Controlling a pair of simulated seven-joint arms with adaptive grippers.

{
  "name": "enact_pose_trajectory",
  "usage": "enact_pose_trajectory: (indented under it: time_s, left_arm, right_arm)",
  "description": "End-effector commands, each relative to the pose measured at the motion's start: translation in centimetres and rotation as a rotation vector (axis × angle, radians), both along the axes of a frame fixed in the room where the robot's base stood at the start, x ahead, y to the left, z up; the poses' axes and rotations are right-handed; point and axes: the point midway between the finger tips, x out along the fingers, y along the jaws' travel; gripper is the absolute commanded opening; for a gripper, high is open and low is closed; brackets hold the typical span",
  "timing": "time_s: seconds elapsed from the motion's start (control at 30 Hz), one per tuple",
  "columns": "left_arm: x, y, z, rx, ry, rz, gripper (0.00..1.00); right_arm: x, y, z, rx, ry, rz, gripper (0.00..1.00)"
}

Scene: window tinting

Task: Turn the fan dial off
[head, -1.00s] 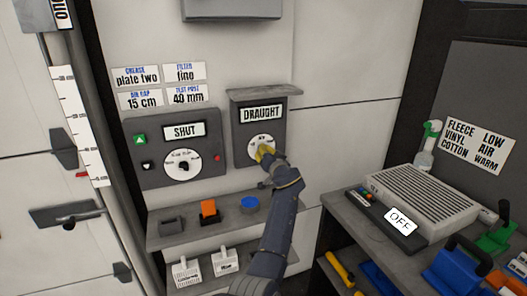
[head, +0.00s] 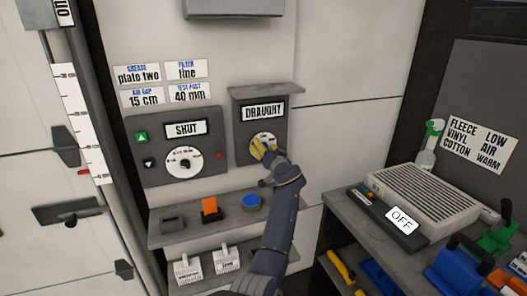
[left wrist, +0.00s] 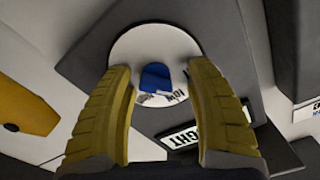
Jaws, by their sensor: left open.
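The fan dial (head: 265,138) is a white disc on a grey panel (head: 246,151) marked DRAUGHT. My left gripper (head: 258,150) is at the dial and its yellow fingers cover part of it in the head view. In the left wrist view the dial (left wrist: 126,51) carries a blue knob (left wrist: 155,77). The open left fingers (left wrist: 157,72) stand on either side of the knob, with a visible gap to each side. LOW shows on the disc beside the knob; other markings are partly hidden, and I cannot tell the knob's setting. My right gripper is not in view.
A second panel (head: 150,176) reading SHUT, with its own dial (head: 184,164), is close at left. Below is a shelf (head: 180,239) with an orange switch (head: 209,209) and a blue button (head: 251,201). At right a grey vented unit (head: 430,205) has an OFF sign (head: 401,219).

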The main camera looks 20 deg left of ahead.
Motion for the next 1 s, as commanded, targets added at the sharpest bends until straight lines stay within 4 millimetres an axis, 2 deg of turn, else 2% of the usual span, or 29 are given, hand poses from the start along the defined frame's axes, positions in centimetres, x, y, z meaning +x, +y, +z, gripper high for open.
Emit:
enact_pose_trajectory:
  time_s: [0.3,0.5,0.7,1.0]
  left_arm:
    - [-0.1,0.0,5.2,-0.001,-0.004,0.002,0.54]
    - [-0.1,0.1,7.6,-0.002,-0.001,0.002,0.54]
    - [-0.2,0.1,8.8,0.0,0.001,0.003,0.54]
    - [-0.2,0.1,9.1,0.0,0.003,0.002,0.54]
  right_arm:
    - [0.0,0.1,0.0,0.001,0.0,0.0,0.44]
    - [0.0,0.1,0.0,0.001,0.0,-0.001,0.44]
    - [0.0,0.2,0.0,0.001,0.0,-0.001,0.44]
    - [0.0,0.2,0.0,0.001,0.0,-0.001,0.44]
